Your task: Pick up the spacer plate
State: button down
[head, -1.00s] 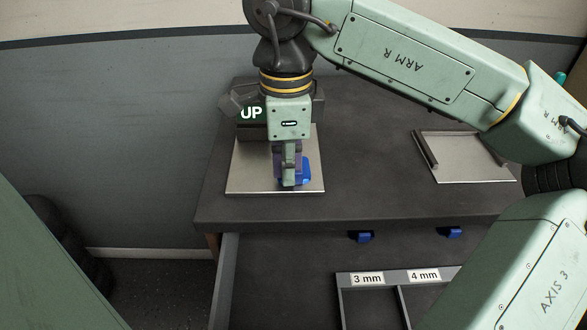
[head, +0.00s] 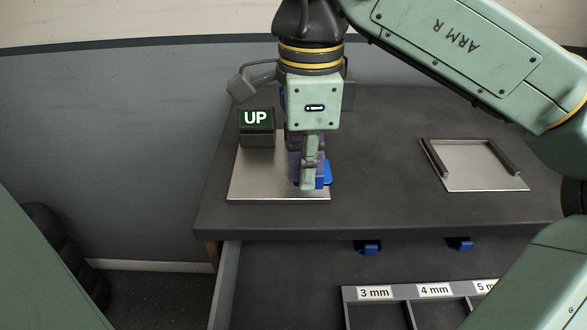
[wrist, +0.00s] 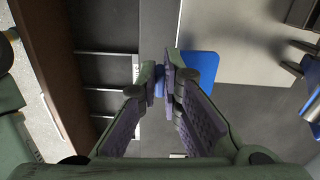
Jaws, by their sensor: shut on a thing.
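The spacer plate appears to be the flat blue piece (head: 327,173); it also shows in the wrist view (wrist: 200,70), beside and between the fingertips. My gripper (head: 308,186) points down over the near right corner of a bare steel plate (head: 260,180) on the bench. Its fingers (wrist: 161,80) are shut on a narrow blue part of the spacer plate. The fingers hide part of the blue piece. In the wrist view it overlaps the steel plate's corner and the dark bench. I cannot tell the exact gap beneath it.
A metal tray with raised dark side rails (head: 475,168) lies to the right. Below the bench edge, an open drawer holds a labelled divider (head: 400,293). The bench between plate and tray is clear.

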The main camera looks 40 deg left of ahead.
jog(key=s+d+r+b, duration=0.1)
jog(key=s+d, duration=0.4)
jog(key=d, duration=0.5)
jog(key=shift+d+b, duration=0.4)
jog(key=shift+b, duration=0.05)
